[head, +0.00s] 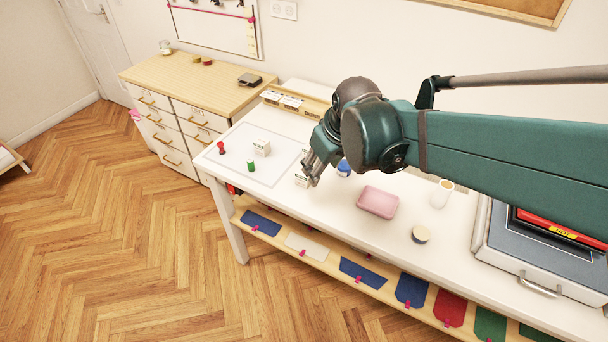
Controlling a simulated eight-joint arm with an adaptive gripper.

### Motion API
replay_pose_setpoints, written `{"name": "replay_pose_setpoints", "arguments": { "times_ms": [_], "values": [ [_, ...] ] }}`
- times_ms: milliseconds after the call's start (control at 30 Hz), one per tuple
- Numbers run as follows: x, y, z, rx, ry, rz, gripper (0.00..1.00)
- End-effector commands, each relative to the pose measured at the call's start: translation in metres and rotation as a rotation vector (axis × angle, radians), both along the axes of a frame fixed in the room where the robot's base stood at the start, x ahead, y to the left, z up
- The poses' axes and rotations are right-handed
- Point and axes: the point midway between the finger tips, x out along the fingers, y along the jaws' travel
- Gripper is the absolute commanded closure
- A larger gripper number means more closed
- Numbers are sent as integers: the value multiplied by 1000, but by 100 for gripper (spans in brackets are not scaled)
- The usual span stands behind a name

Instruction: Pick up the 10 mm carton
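My gripper (313,178) points down over the white table, just left of its middle. Its fingertips are right at a small white carton (301,180), partly hidden behind them. I cannot tell whether the fingers touch it or how wide they are apart. A second white carton (262,148) with dark print stands on the pale mat (232,166) to the left. The print on both is too small to read, so I cannot tell which is the 10 mm one.
A red spool (221,147) and a green spool (251,166) stand on the mat. A blue-and-white item (344,168), a pink box (378,202), a round tin (420,234) and a white cup (442,193) are to the right. A wooden tray (313,104) holds several boxes behind.

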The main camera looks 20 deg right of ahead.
Motion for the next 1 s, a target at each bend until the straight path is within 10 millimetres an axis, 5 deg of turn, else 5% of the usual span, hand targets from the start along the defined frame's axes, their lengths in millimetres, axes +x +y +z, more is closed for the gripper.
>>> {"name": "replay_pose_setpoints", "arguments": {
  "times_ms": [1000],
  "values": [
    [105, 1, -52, -46, 180, 305, 57]
  ]
}}
